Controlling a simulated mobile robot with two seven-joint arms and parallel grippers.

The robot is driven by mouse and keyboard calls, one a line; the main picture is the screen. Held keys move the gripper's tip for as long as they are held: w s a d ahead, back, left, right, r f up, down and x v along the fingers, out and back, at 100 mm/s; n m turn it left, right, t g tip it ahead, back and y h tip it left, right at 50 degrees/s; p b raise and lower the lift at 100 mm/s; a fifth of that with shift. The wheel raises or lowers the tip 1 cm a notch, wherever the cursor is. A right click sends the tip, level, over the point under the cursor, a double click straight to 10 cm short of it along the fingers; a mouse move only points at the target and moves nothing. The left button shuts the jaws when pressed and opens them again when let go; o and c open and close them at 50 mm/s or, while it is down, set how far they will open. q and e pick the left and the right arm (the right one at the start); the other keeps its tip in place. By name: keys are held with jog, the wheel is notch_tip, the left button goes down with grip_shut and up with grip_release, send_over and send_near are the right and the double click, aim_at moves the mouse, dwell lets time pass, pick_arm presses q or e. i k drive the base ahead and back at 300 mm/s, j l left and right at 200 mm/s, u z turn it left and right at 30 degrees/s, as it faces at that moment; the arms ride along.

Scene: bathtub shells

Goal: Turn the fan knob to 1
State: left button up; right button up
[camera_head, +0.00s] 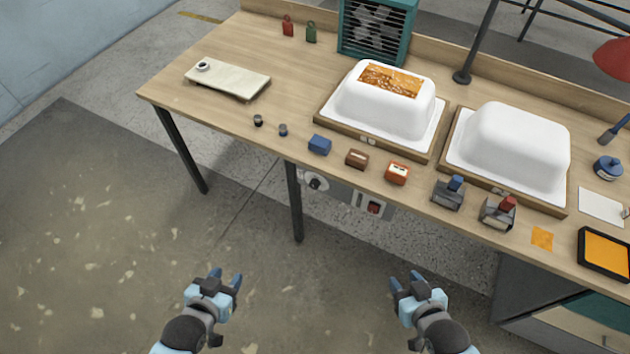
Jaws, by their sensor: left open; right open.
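The fan (378,28) is a teal box with a dark grille at the back of the workbench. My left gripper (225,279) is open and empty, low in front of the bench, left of and nearer than the knob. My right gripper (408,282) is open and empty, to the right of and nearer than the knob. Neither touches anything.
A panel with a red switch (373,207) hangs right of the knob. Two white tub shells (345,105) (515,145) stand on wooden bases on the workbench (165,95). Small blocks and tools line its front edge. A dark bench leg (295,205) stands left of the knob. The floor in front is clear.

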aim_at(314, 184)
jog(key=i+j+z, duration=0.35)
jog(key=j, duration=0.8)
jog(key=i+j+z, duration=0.15)
jog(key=j+z, duration=0.2)
jog(key=j, duration=0.8)
jog(key=j+z, duration=0.35)
jog(key=j, duration=0.9)
